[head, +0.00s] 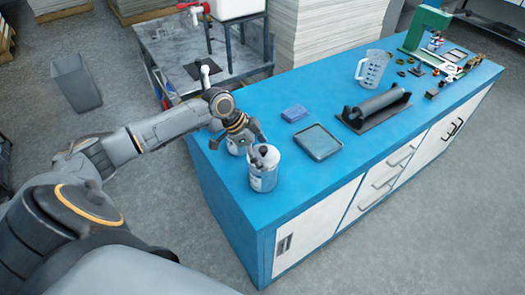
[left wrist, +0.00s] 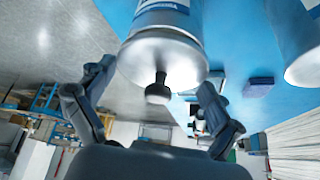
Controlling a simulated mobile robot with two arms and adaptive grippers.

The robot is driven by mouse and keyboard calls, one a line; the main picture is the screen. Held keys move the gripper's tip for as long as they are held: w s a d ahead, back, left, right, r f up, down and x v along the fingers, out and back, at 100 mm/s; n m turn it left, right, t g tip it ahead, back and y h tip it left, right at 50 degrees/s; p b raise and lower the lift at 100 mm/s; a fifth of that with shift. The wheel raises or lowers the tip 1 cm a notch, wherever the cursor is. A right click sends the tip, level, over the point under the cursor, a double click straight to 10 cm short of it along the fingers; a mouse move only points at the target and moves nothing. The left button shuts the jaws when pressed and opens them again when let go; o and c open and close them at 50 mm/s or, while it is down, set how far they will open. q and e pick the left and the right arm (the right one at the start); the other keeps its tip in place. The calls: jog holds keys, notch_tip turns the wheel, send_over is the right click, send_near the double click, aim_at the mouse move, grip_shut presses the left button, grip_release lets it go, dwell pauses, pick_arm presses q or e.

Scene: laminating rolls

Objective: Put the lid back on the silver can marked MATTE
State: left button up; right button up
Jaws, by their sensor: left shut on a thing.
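A silver can (head: 263,178) with a pale label stands upright near the left end of the blue bench; its marking is too small to read. My left gripper (head: 258,146) reaches down over this can. In the left wrist view its two fingers (left wrist: 155,80) are on either side of the lid, shut on it. Whether the lid rests fully on the can or slightly above cannot be told. My right gripper is not in view.
A second can (head: 233,147) stands close behind, partly hidden by my gripper. A blue sponge-like block (head: 295,113), a grey tray (head: 318,142), a roller on a dark plate (head: 376,108) and a clear jug (head: 372,70) lie further right. The bench front is clear.

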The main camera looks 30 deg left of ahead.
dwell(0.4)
pick_arm(q)
jog(key=o, duration=0.6)
jog(key=shift+o, duration=0.2)
jog(key=shift+r, duration=0.15)
jog(key=shift+r+p, duration=3.4)
grip_shut()
